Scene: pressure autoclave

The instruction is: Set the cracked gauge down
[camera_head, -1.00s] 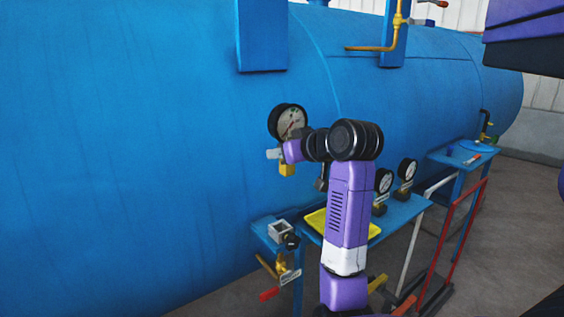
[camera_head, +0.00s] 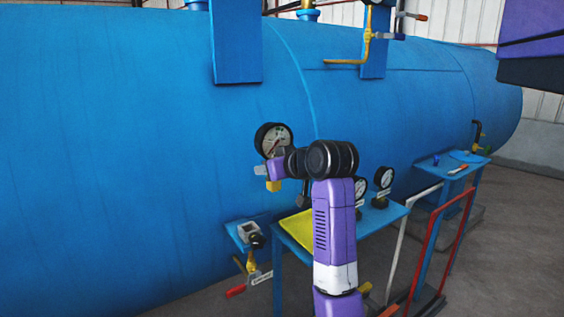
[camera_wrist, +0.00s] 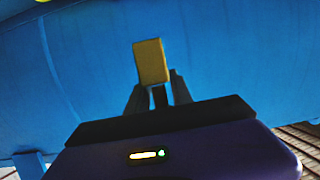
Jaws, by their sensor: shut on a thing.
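My gripper (camera_head: 266,171) is shut on a round white-faced gauge (camera_head: 280,137) with a black rim and a brass fitting (camera_head: 273,185) below. The gauge is held upright, in front of the blue tank and above the table. Its dial is too small to show cracks. In the wrist view, the brass block (camera_wrist: 151,61) sticks out past my gripper's fingers (camera_wrist: 158,92); the dial is not in that view. A yellow mat or tray (camera_head: 292,232) lies on the blue table (camera_head: 388,213), partly hidden by my arm.
Two other gauges, one (camera_head: 384,177) clear and one (camera_head: 360,186) partly hidden by my arm, stand on the table. A valve with a red handle (camera_head: 236,291) is at the table's left. The big blue tank (camera_head: 120,150) fills the back. Red rails (camera_head: 434,243) stand at right.

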